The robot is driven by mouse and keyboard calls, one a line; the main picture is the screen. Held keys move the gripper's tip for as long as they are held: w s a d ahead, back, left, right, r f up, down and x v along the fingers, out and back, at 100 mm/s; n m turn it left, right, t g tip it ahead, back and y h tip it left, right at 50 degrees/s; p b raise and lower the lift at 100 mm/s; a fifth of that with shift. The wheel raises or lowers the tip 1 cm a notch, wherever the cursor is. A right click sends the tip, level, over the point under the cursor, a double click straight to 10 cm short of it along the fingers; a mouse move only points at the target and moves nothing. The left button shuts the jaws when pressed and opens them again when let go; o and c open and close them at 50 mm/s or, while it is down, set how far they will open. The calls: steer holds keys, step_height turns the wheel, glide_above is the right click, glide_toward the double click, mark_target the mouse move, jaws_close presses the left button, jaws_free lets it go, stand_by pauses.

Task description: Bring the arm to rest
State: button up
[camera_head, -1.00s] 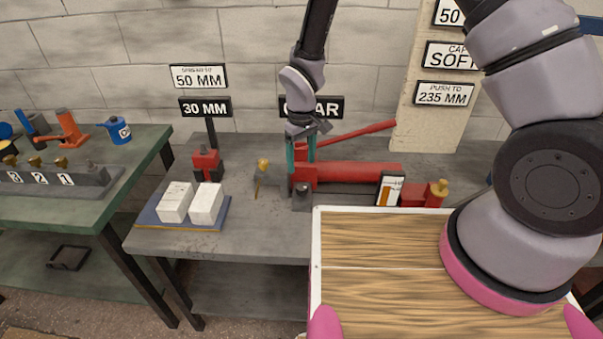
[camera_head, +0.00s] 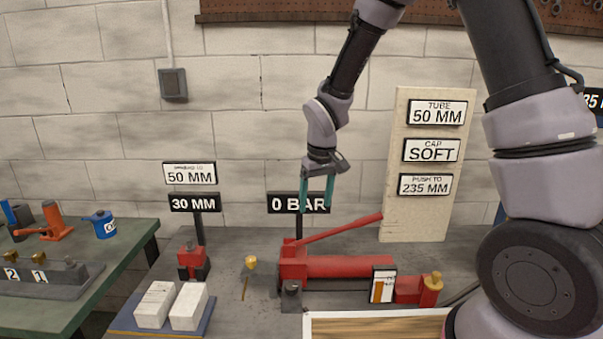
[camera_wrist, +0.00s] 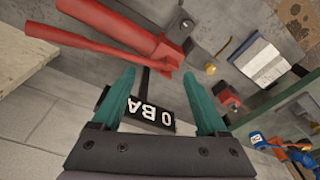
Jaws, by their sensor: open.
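My gripper (camera_head: 317,192) has two teal fingers, spread apart with nothing between them. In the head view it hangs fingers-down above the bench, in front of the black "0 BAR" sign (camera_head: 285,202), and hides part of it. The red hydraulic pump (camera_head: 335,266) with its long red handle (camera_head: 345,228) lies below the gripper, apart from it. In the wrist view the fingers (camera_wrist: 163,105) frame the upside-down "0 BAR" sign (camera_wrist: 140,109), and the red pump (camera_wrist: 120,28) shows above them.
Two white blocks (camera_head: 172,305) lie on a blue mat at the left. A small red device (camera_head: 194,261) stands behind them. A panel of signs (camera_head: 425,215) rises at the right against the block wall. A wooden-topped surface (camera_head: 375,326) is at the front. A green bench (camera_head: 125,262) is at left.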

steer(key=s+d+r+m+t+y, duration=0.1)
steer(key=s+d+r+m+t, duration=0.2)
steer(key=d+r, duration=0.7)
steer(key=s+d+r+m+t, duration=0.1)
steer(key=s+d+r+m, duration=0.5)
steer(key=r, duration=0.7)
steer(key=s+d+r+t, duration=0.1)
steer(key=s+d+r, duration=0.3)
steer(key=s, duration=0.3)
steer(key=shift+d+t, duration=0.4)
steer(key=shift+d, duration=0.3)
steer(key=shift+d, duration=0.1)
